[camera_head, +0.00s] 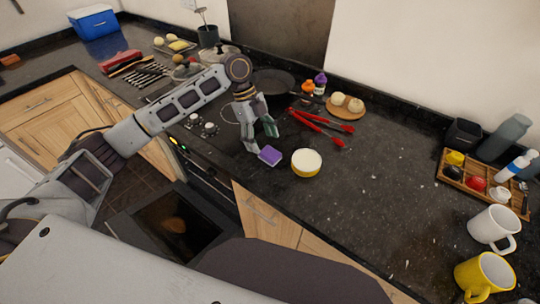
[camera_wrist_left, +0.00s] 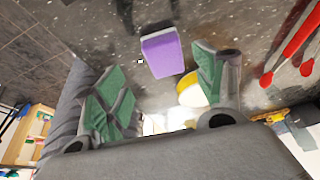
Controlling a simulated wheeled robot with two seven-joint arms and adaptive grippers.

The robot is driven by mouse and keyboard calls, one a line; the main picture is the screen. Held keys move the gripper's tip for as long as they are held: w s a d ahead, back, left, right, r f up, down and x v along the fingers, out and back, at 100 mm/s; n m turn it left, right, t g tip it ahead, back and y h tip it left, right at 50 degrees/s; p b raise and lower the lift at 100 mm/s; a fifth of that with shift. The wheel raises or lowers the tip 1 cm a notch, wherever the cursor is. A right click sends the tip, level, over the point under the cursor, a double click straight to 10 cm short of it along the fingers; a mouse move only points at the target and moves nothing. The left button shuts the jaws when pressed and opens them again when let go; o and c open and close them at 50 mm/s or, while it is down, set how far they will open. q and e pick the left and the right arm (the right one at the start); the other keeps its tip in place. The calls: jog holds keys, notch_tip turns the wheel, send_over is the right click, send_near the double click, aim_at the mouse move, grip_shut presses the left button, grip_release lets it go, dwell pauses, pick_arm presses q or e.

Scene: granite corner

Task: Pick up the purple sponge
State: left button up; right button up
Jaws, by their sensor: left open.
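The purple sponge (camera_head: 270,155) lies on the dark granite counter near its front edge, left of a round yellow-and-white item (camera_head: 306,162). My left gripper (camera_head: 259,140) is open just above and behind the sponge, with its fingers pointing down. In the left wrist view, the sponge (camera_wrist_left: 162,53) shows whole, beyond and between the green-padded fingers of the gripper (camera_wrist_left: 157,90). Nothing is between the fingers themselves. The yellow-and-white item (camera_wrist_left: 191,90) is partly hidden by one finger. My right gripper is not in view.
Red tongs (camera_head: 322,123) lie behind the yellow-and-white item. A round board (camera_head: 345,106) with pale buns stands at the back. A wooden tray (camera_head: 484,183) and two mugs (camera_head: 494,229) are at the right. An open oven (camera_head: 174,226) is below the counter. The counter's middle right is clear.

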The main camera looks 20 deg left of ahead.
aim_at(270, 153)
pick_arm(q)
jog(key=shift+d+f, duration=0.4)
jog(key=shift+f, duration=0.1)
jog(key=x, duration=0.2)
jog(key=shift+w+d+f, duration=0.1)
jog(key=shift+d+f, duration=0.15)
jog(key=shift+f, duration=0.1)
jog(key=shift+d+f, duration=0.2)
jog(key=shift+f, duration=0.3)
jog(key=shift+c, duration=0.3)
jog(key=c, duration=0.5)
jog(key=shift+c, duration=1.4)
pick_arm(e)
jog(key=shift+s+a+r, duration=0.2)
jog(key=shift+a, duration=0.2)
